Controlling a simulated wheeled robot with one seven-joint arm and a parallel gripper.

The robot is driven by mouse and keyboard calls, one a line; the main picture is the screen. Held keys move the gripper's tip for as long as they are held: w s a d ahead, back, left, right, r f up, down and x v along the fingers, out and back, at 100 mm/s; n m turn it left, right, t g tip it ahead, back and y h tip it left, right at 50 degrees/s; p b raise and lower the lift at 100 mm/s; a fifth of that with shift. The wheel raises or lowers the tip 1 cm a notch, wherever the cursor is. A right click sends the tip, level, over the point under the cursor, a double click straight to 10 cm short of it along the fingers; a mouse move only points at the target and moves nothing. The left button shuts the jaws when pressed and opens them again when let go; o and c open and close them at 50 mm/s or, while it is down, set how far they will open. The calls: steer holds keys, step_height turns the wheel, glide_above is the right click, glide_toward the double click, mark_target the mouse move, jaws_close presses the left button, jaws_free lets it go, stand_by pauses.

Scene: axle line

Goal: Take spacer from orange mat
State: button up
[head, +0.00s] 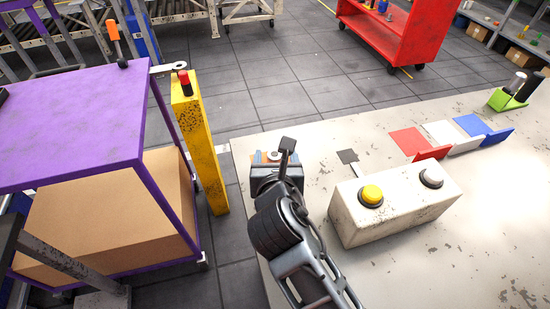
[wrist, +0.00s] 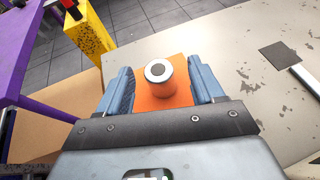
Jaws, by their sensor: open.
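The spacer (wrist: 158,80) is a short cylinder with an orange-tinted side, a pale ring top and a dark centre hole. It stands upright on the orange mat (wrist: 178,66) in the wrist view. My gripper (wrist: 158,85) is open, with one blue-grey finger on each side of the spacer and a gap on both sides. In the head view my gripper (head: 274,160) hangs over the near left edge of the table.
The pale worktable (head: 450,240) carries a button box (head: 390,205) to the right of my gripper. Red (head: 408,141), white and blue mats lie farther right. A yellow post (head: 201,150) and a purple cart (head: 70,125) stand left of the table.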

mark_target(275, 156)
steer(key=shift+x, duration=2.3)
steer(key=shift+a+f, duration=0.1)
steer(key=shift+c, duration=0.5)
steer(key=c, duration=1)
steer(key=shift+c, duration=0.7)
